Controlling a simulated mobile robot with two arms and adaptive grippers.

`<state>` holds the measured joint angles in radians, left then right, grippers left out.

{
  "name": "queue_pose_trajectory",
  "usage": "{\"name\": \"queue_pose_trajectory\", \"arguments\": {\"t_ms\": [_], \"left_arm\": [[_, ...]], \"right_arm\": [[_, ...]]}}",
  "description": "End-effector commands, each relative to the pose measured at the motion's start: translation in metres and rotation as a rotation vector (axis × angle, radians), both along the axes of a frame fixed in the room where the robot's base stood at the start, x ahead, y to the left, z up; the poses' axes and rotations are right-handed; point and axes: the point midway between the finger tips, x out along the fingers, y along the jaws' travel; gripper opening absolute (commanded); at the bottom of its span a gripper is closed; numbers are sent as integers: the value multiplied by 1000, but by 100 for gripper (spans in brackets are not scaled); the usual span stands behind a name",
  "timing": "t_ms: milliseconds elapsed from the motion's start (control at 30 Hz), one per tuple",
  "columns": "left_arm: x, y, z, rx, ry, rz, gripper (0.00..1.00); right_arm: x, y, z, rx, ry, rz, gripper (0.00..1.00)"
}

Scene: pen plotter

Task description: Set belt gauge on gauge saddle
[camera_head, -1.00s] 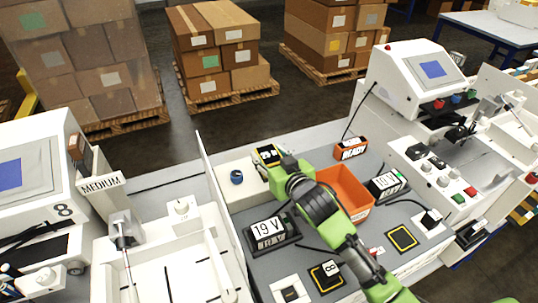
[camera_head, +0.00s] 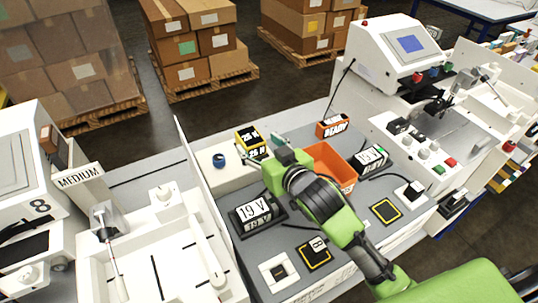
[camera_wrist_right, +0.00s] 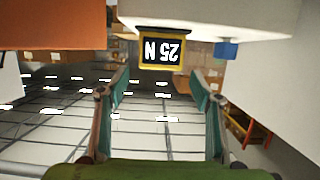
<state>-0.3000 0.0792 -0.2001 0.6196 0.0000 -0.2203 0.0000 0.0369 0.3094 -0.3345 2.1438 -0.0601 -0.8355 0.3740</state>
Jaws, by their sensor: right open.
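The belt gauge (camera_head: 250,140), a yellow and black box reading 25 N, stands at the right end of a white block (camera_head: 206,171). I cannot tell whether this block is the gauge saddle, or how the gauge is seated. The gauge also shows in the right wrist view (camera_wrist_right: 162,50), upside down, beyond the fingertips. My right gripper (camera_head: 277,146) is just right of the gauge in the head view, apart from it. In the right wrist view its two teal fingers (camera_wrist_right: 160,84) are spread with nothing between them. My left gripper is not in view.
A blue knob (camera_head: 219,160) sits on the white block; it also shows in the wrist view (camera_wrist_right: 227,47). An orange bin (camera_head: 326,158) and an orange READY box (camera_head: 333,127) are close to the gripper. Two 19 V displays (camera_head: 256,212) (camera_head: 371,161) stand on the grey bench.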

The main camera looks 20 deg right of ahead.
Motion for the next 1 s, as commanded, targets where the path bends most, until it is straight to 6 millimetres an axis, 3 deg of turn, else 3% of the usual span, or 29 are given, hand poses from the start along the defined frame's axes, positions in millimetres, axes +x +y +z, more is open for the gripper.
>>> {"name": "queue_pose_trajectory", "arguments": {"t_ms": [100,333,1000], "left_arm": [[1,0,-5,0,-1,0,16],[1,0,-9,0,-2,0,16],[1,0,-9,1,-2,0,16]], "right_arm": [[-23,-4,5,0,-1,0,59],[-49,-10,14,0,1,0,59],[-53,-11,17,0,0,0,59]]}}
